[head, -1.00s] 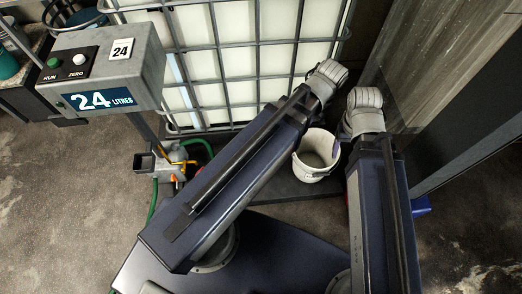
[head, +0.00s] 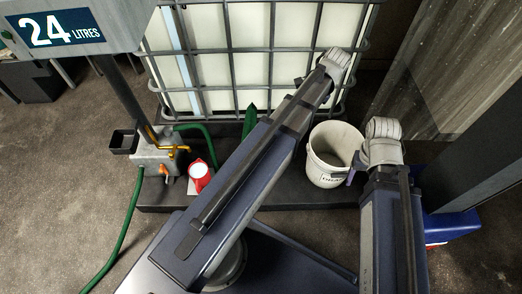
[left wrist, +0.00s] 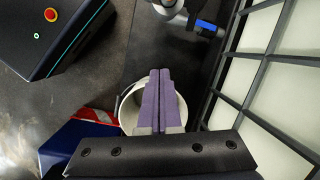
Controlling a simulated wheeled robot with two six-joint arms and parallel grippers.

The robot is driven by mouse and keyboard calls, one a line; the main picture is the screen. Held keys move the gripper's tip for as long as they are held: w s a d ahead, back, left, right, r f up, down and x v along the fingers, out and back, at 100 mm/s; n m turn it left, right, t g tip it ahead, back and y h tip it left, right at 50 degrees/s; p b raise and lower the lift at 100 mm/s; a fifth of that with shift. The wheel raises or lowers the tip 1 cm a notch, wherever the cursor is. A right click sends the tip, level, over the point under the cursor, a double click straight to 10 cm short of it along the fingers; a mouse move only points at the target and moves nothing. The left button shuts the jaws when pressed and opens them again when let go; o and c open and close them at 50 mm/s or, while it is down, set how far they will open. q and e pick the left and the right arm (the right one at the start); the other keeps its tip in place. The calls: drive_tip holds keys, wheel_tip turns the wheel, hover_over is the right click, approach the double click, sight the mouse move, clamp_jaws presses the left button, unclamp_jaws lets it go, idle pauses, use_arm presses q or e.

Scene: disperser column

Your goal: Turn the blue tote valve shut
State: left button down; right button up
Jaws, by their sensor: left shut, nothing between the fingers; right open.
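The blue valve handle (left wrist: 206,25) shows at the top of the left wrist view, on a grey fitting (left wrist: 174,12) beside the tote. The caged white tote (head: 250,55) stands at the back in the head view, where my left arm crosses in front and the blue handle is hidden. My left gripper (left wrist: 160,75) is shut and empty, its purple fingers over the white bucket (left wrist: 129,105) and apart from the handle. My right gripper (head: 354,168) is open; only a small purple part shows by the bucket's right rim, the rest hidden by my arm.
The white bucket (head: 325,172) stands before the tote. A blue bin (head: 448,222) and grey post are at right. The "24 litres" box (head: 75,28) is upper left.

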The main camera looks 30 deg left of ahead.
use_arm(q)
drive_tip(key=w+a+f+m+b, duration=0.1)
drive_tip(key=w+a+f+b, duration=0.1)
drive_tip(key=a+f+b, duration=0.4)
drive_tip(key=w+a+f+g+b, duration=0.1)
drive_tip(key=w+a+f+b, duration=0.1)
drive_tip(key=f+b, duration=0.65)
drive_tip(key=w+a+f+m+b, duration=0.1)
drive_tip(key=w+a+f+b, duration=0.2)
drive_tip(key=f+b, duration=0.4)
drive_tip(key=s+a+f+b, duration=0.5)
drive_tip(key=a+f+b, duration=0.2)
drive_tip(key=f+b, duration=0.2)
drive_tip(key=shift+f+y, duration=0.3)
drive_tip(key=shift+f, duration=0.65)
drive_tip(key=shift+s, duration=0.1)
